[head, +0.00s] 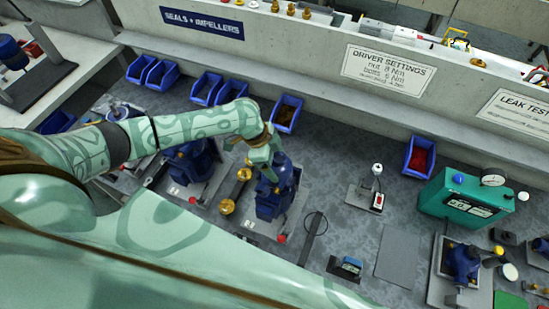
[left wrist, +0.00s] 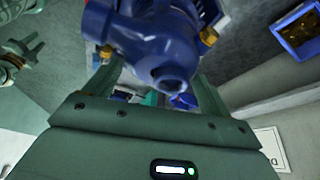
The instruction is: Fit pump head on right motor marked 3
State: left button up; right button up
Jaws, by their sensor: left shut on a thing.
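My left gripper (head: 266,158) is shut on a blue pump head (head: 284,172), at the right-hand blue motor unit (head: 272,208). In the head view the pump head overlaps the top of this motor, and I cannot tell whether it is seated or just above. The mark 3 is not readable. In the left wrist view the pump head (left wrist: 165,45) fills the space between the fingers, with brass fittings on its sides. Another blue motor unit (head: 188,165) stands to the left, partly behind my left arm. My right gripper is not in view.
Brass parts (head: 227,206) stand between the two motor units. Blue bins (head: 287,113) line the back wall. A black ring-ended tool (head: 314,228) lies right of the motor. A small stand (head: 376,190) and a green gauge box (head: 465,205) are farther right. A grey mat (head: 398,256) is bare.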

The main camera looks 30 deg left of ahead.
pick_arm(q)
jog(key=shift+f+b, duration=0.4)
jog(key=shift+f, duration=0.3)
jog(key=o, duration=1)
jog(key=shift+r, duration=0.1)
notch_tip(320, 180, up, 9)
jog(key=p, duration=1)
